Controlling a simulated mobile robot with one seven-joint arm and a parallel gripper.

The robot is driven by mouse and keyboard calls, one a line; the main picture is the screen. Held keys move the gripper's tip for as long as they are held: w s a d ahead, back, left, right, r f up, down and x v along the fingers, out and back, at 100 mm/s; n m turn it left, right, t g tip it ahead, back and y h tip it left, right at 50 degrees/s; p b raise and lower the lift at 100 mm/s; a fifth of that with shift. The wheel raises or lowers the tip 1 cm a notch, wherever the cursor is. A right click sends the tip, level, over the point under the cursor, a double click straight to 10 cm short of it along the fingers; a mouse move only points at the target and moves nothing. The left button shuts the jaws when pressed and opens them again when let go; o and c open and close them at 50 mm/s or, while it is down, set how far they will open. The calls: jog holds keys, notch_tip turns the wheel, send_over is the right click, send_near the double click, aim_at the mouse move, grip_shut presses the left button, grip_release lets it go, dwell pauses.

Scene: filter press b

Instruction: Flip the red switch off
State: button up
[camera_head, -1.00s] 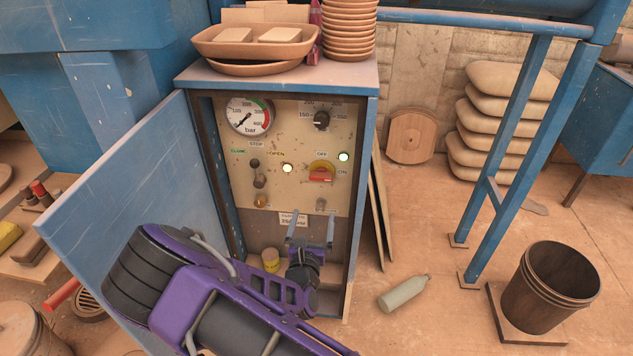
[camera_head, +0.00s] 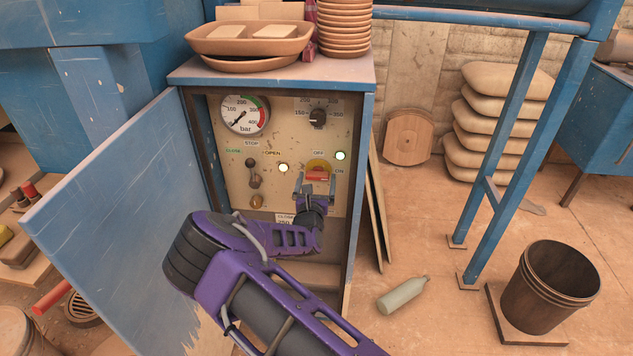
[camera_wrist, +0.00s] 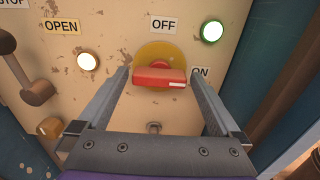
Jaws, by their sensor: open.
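The red switch (camera_head: 317,175) is a red handle on a yellow round plate, on the beige control panel inside the blue cabinet. In the wrist view the red switch (camera_wrist: 159,78) lies roughly level, with an OFF label above it and an ON label to its right. My gripper (camera_head: 315,184) is at the switch. In the wrist view my gripper (camera_wrist: 162,88) is open, with one finger on each side of the handle. I cannot tell whether a finger touches it.
A lit green lamp (camera_wrist: 212,32) is right of the OFF label. A lit white lamp (camera_wrist: 88,61) and a dark lever (camera_head: 253,172) are to the left. The cabinet's blue door (camera_head: 110,215) stands open at left. Bowls (camera_head: 344,28) and a tray (camera_head: 249,42) stand on top.

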jog(key=c, duration=1.1)
jog(key=shift+c, duration=0.2)
jog(key=shift+r+n+p, duration=0.1)
jog(key=shift+n+p, duration=0.2)
jog(key=shift+p, duration=0.1)
jog(key=n+p, duration=0.2)
jog(key=n, duration=0.1)
jog(key=shift+p, duration=0.3)
jog(key=n+p, duration=0.2)
jog(key=n, duration=0.3)
jog(key=shift+a, duration=0.15)
jog(key=n, duration=0.1)
jog(key=n+p, duration=0.1)
jog(key=n, duration=0.2)
jog(key=shift+f+n, duration=0.25)
jog(key=shift+n, duration=0.15)
jog(key=shift+f+n+p, duration=0.1)
jog(key=shift+n+p, duration=0.25)
jog(key=shift+n, duration=1.85)
